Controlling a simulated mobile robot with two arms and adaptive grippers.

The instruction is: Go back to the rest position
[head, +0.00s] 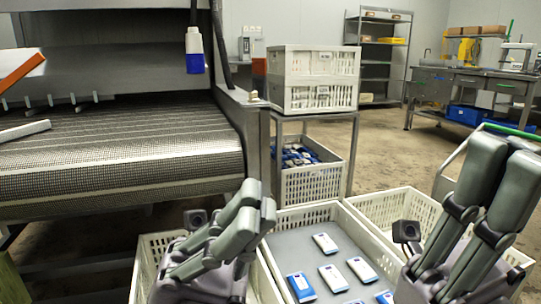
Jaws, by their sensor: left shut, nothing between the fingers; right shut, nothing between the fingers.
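My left gripper (256,200) is in the lower middle of the head view, above the front crates, with its fingers pointing up. It is shut and empty. My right gripper (502,170) is larger in view at the right, also pointing up, shut and empty. It covers part of the right front crate. Both grippers look clear of the blue-and-white packs (333,278), though their height above the crates is hard to judge.
A mesh conveyor belt (110,150) fills the left. White crates (388,212) stand in front, the middle one with a grey floor holding several packs. Stacked crates (312,62) stand on a metal stand behind, with a filled crate (312,185) below. Open floor (385,150) lies beyond.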

